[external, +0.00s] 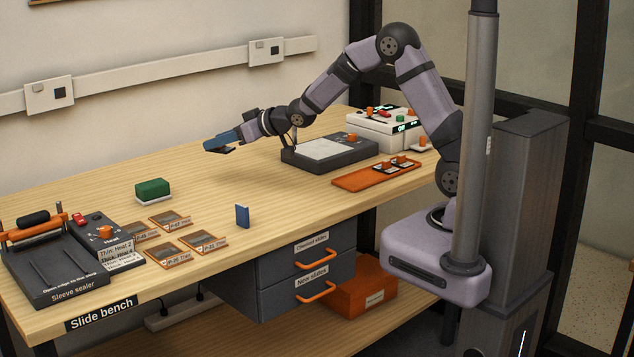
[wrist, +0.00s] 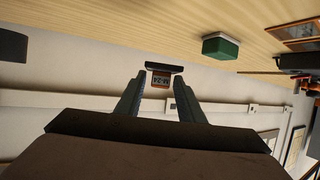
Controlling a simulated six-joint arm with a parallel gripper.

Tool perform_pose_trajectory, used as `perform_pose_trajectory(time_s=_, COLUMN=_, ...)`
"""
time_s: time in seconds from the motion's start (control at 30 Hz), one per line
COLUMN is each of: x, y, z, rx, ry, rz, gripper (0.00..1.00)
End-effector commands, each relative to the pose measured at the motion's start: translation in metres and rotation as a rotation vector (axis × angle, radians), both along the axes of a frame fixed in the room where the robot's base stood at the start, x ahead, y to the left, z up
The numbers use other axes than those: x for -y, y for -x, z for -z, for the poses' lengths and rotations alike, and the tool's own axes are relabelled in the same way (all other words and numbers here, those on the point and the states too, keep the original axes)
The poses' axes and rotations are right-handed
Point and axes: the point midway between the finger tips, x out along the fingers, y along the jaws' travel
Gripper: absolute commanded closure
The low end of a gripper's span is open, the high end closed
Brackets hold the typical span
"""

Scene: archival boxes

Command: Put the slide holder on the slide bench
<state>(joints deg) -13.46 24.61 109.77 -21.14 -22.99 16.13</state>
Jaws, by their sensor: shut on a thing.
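My gripper (external: 219,145) is in the air over the back middle of the wooden table. Its two blue fingers are shut on a small slide holder, seen dark and thin in the external view. In the wrist view the slide holder (wrist: 161,79) sits between the fingertips, with a dark edge and an orange-red part bearing a label too small to read surely. The slide bench (external: 58,308) is the left end of the table, named by a black label on the front edge. The held slide holder is clear of the tabletop.
Several orange-edged slides (external: 168,220) lie near the sleeve sealer (external: 55,270). A green block (external: 153,187) and an upright blue piece (external: 242,216) stand nearby.

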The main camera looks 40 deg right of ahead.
Motion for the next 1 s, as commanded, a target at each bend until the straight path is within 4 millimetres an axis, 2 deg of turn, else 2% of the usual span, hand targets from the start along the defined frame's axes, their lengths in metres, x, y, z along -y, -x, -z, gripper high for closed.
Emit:
perform_pose_trajectory(time_s=0.4, x=0.000, y=0.001, z=0.054, rx=-0.004, ry=0.001, rz=0.000, gripper=0.86)
perform_pose_trajectory(time_s=0.77, x=0.000, y=0.000, z=0.067, rx=-0.002, ry=0.000, rz=-0.001, gripper=0.86)
perform_pose_trajectory(time_s=1.0, x=0.000, y=0.000, z=0.094, rx=-0.004, ry=0.001, rz=-0.001, gripper=0.86)
